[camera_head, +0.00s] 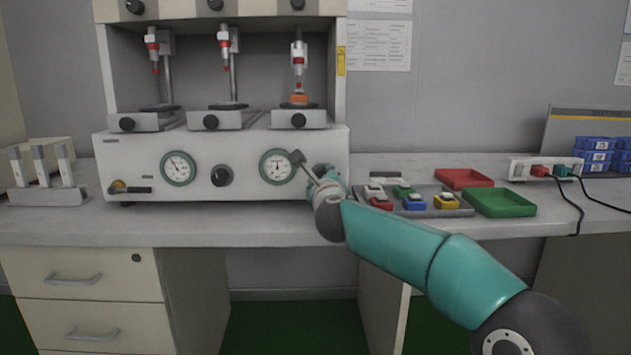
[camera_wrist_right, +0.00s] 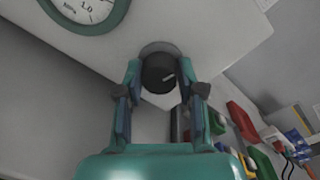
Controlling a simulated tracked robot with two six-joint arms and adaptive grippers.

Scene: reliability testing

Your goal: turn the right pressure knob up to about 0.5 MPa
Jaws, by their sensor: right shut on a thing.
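The right pressure knob (camera_wrist_right: 160,73) is a dark round knob with a pale mark, on the front panel of the white test machine (camera_head: 130,150). In the wrist view it sits between the fingers of my right gripper (camera_wrist_right: 160,88), which is shut on it. In the head view my right gripper (camera_head: 312,170) is at the panel's right end and hides the knob. The right gauge (camera_head: 275,166) is just left of it; its needle is too small to read surely. In the wrist view this gauge (camera_wrist_right: 88,10) is cut off, with "1.0" and "MPa" showing. My left gripper is out of view.
A middle knob (camera_head: 222,176) and a left gauge (camera_head: 178,168) are on the same panel. Right of my gripper are a grey tray (camera_head: 462,206) with coloured parts, a red tray (camera_head: 464,178) and a green tray (camera_head: 500,202). A white rack (camera_head: 50,195) stands at left.

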